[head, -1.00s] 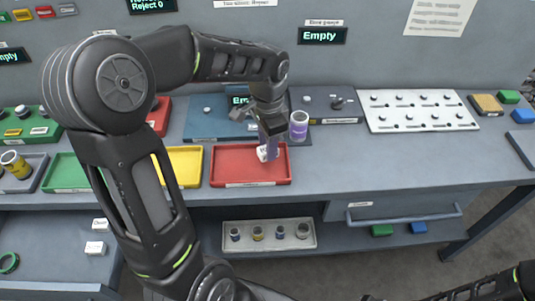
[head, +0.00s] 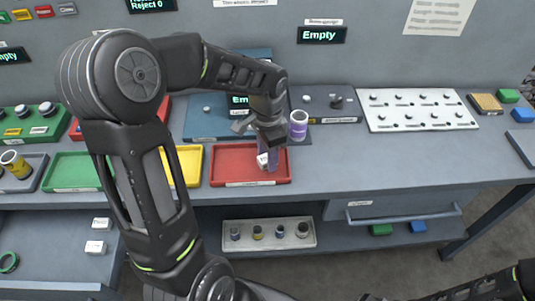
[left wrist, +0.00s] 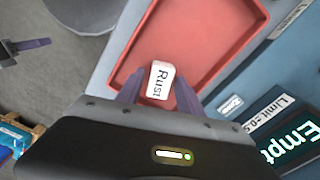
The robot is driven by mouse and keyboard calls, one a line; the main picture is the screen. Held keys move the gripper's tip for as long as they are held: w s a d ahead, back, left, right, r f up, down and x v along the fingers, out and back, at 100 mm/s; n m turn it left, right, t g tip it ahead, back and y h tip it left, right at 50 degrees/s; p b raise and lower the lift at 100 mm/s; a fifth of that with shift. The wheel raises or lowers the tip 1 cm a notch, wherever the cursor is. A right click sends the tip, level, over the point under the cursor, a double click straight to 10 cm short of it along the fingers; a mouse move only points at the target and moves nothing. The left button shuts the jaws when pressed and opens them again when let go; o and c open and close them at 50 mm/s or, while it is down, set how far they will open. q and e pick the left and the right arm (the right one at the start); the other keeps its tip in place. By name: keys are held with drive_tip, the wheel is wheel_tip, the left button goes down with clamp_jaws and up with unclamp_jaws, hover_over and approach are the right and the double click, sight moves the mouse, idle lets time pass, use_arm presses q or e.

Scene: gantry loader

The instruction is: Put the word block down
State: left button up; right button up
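The word block (left wrist: 160,80) is small and white, with "Rust" printed in dark letters. In the head view it (head: 262,160) is low at the red tray (head: 225,165), near the tray's middle right. My left gripper (head: 267,160) is over the tray, pointing down, beside the block. In the left wrist view its two purple fingers (left wrist: 160,85) stand apart, one on each side of the block, and look open. The block's underside is hidden, but it appears to rest on the tray floor. My right gripper does not show clearly; only dark arm parts are at the lower right.
A purple-banded jar (head: 298,125) stands close right of my left gripper. A yellow tray (head: 188,165) and a green tray (head: 70,172) lie to the left. A white pegged board (head: 415,111) lies to the right. The bench front between is clear.

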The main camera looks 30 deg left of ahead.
use_arm(q)
drive_tip(key=shift+o, duration=0.4)
drive_tip(key=shift+r, duration=0.1)
drive_tip(key=shift+r, duration=0.15)
wheel_tip(320, 180, up, 12)
idle(0.7)
